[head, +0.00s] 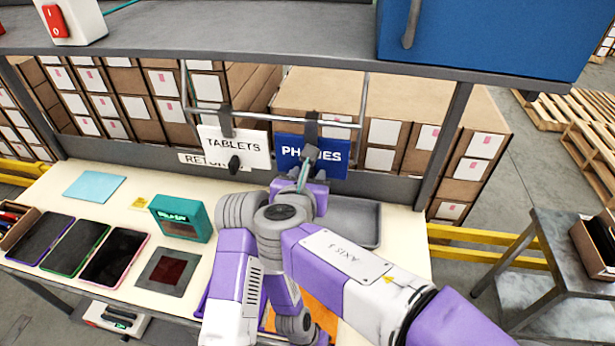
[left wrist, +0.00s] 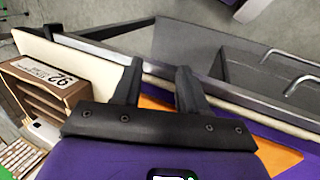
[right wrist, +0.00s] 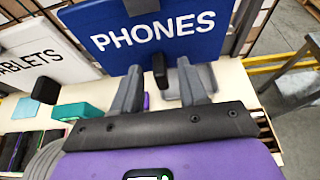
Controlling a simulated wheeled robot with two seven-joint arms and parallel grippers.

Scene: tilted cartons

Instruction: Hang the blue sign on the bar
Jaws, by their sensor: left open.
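The blue PHONES sign (head: 330,155) is at the bar (head: 275,117), right of the white TABLETS sign (head: 225,145). Its dark hook (head: 311,125) reaches up to the bar and looks to be over it. My right gripper (head: 306,170) is in front of the blue sign. In the right wrist view, its fingers (right wrist: 160,85) stand apart, with the sign's black knob (right wrist: 160,70) between or just beyond the tips, touching neither finger visibly. The blue sign (right wrist: 155,35) is slightly tilted there. My left gripper (left wrist: 158,80) is open and empty, low by the table edge.
The table holds a teal box (head: 180,218), several tablets (head: 75,245) and a grey tray (head: 355,220). A RETURNS sign is partly hidden behind the TABLETS sign. A shelf (head: 250,45) with a blue case (head: 490,35) runs above. Cartons (head: 400,130) stand behind.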

